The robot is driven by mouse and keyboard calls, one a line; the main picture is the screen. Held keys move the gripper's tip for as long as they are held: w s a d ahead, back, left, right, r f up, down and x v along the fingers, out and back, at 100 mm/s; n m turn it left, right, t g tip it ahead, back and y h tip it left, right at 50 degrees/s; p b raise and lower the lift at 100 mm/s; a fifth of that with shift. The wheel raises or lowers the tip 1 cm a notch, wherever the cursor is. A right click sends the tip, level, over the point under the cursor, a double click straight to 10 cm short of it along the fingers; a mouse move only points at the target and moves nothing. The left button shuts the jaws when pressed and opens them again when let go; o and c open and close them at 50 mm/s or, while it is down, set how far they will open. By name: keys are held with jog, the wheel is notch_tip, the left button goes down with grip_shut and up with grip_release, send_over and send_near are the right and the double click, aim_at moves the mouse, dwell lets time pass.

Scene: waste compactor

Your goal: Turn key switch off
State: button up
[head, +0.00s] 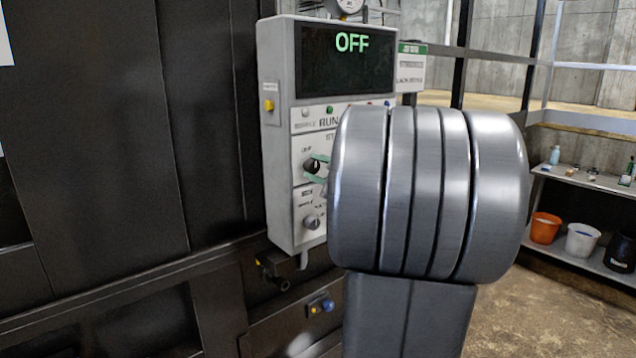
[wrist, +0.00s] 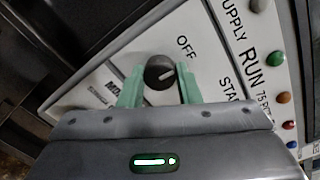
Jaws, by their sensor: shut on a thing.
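The key switch (head: 311,166) is a round black knob on the white panel of the control box (head: 278,160). In the head view, the green fingertips of my gripper (head: 318,164) are at the knob, and my arm hides the right part of the panel. The display (head: 346,62) on the box reads "OFF" in green.
A second knob (head: 312,222) sits lower on the panel. A yellow button (head: 268,105) is on the box's left side. Coloured lamps or buttons (wrist: 283,97) line the panel's edge. A shelf with buckets (head: 582,240) stands at the right. A dark machine wall fills the left.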

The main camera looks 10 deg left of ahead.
jog(key=shift+n+b, duration=0.35)
jog(key=shift+n, duration=0.05)
jog(key=o, duration=1)
jog(key=shift+c, duration=0.2)
jog(key=b+v, duration=0.3)
jog(key=v, duration=1)
jog(key=shift+s+d, duration=0.25)
jog(key=shift+d, duration=0.1)
jog(key=p+x, duration=0.3)
jog(key=x, duration=1.1)
